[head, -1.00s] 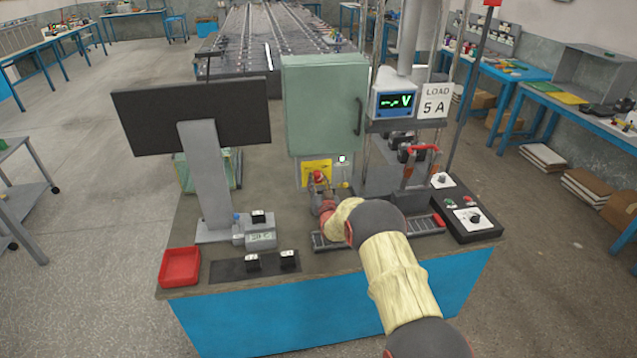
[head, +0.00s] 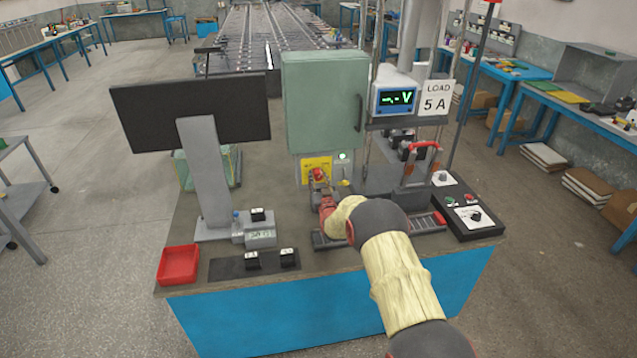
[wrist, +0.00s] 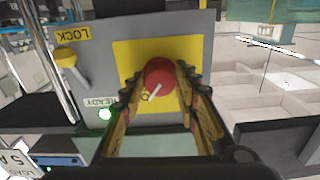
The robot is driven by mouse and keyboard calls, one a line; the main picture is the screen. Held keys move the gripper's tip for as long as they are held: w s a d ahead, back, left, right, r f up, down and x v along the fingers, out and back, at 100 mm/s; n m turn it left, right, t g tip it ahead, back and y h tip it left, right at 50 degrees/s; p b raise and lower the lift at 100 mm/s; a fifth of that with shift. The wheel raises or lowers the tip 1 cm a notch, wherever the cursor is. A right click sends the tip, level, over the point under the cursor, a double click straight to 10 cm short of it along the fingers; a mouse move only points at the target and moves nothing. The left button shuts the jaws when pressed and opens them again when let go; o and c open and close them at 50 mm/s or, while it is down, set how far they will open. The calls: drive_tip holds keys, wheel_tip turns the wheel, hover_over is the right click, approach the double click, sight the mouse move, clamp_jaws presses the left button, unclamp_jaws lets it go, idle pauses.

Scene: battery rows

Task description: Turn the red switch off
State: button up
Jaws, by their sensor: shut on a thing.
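The red switch (wrist: 159,76) is a round knob on a yellow plate (wrist: 122,50) of a grey panel; a white mark on it runs diagonally. The wrist view shows the panel's lettering upside down. My gripper (wrist: 163,88) has one finger on each side of the knob and is shut on it. The fingers hide the knob's sides and part of the plate's lettering. In the head view the red switch (head: 319,173) sits below the green cabinet, with my gripper (head: 321,184) just in front of it.
A yellow lever (wrist: 66,57) labelled LOCK and a lit green lamp (wrist: 105,114) by READY are on the same panel. The green cabinet (head: 325,100) stands above. A monitor (head: 190,110) and red tray (head: 178,265) are at left; a black control box (head: 470,218) is at right.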

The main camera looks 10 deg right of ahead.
drive_tip(key=n+b, duration=0.3)
drive_tip(key=shift+f+n, duration=0.2)
drive_tip(key=shift+n, duration=0.1)
drive_tip(key=n+b, duration=0.3)
drive_tip(key=n, duration=0.1)
drive_tip(key=shift+n, duration=0.3)
drive_tip(key=n+b, duration=0.2)
drive_tip(key=n, duration=0.2)
drive_tip(key=shift+r, duration=0.15)
drive_tip(key=shift+n+b, duration=0.9)
drive_tip(key=shift+n, duration=1.2)
drive_tip(key=o, duration=1.1)
drive_tip(key=shift+o, duration=0.2)
drive_tip(key=s, duration=1.2)
